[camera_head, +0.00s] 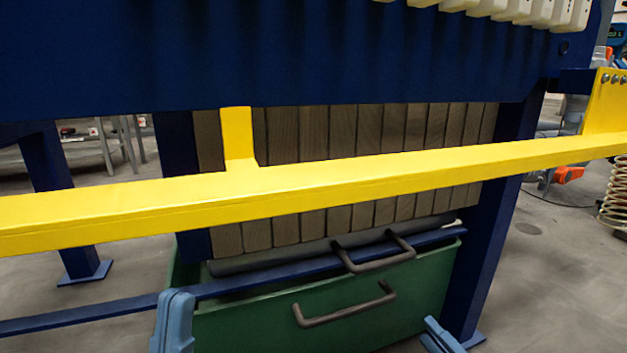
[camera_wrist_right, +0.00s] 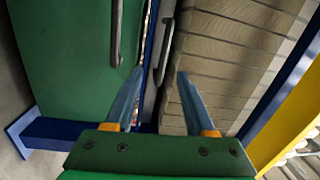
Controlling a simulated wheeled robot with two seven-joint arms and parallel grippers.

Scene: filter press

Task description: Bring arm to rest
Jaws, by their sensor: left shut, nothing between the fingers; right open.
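My left gripper (camera_head: 176,298) shows at the lower edge of the head view, its blue-grey fingers shut and empty, in front of the left end of a green bin (camera_head: 240,331). Part of my right gripper (camera_head: 436,330) shows at the bottom edge, near the bin's right end. In the right wrist view my right gripper (camera_wrist_right: 158,75) is open, with nothing between its two blue fingers. That view shows the green bin (camera_wrist_right: 60,60) at left and the grey-brown plates (camera_wrist_right: 225,60) at right. My arms are mostly out of the picture.
A yellow bar (camera_head: 330,188) crosses the head view in front of the plates (camera_head: 345,130), above both grippers. The bin has a dark front handle (camera_head: 345,310), with another handle (camera_head: 375,255) above it. Blue press legs (camera_head: 490,240) flank it. Floor is open at right.

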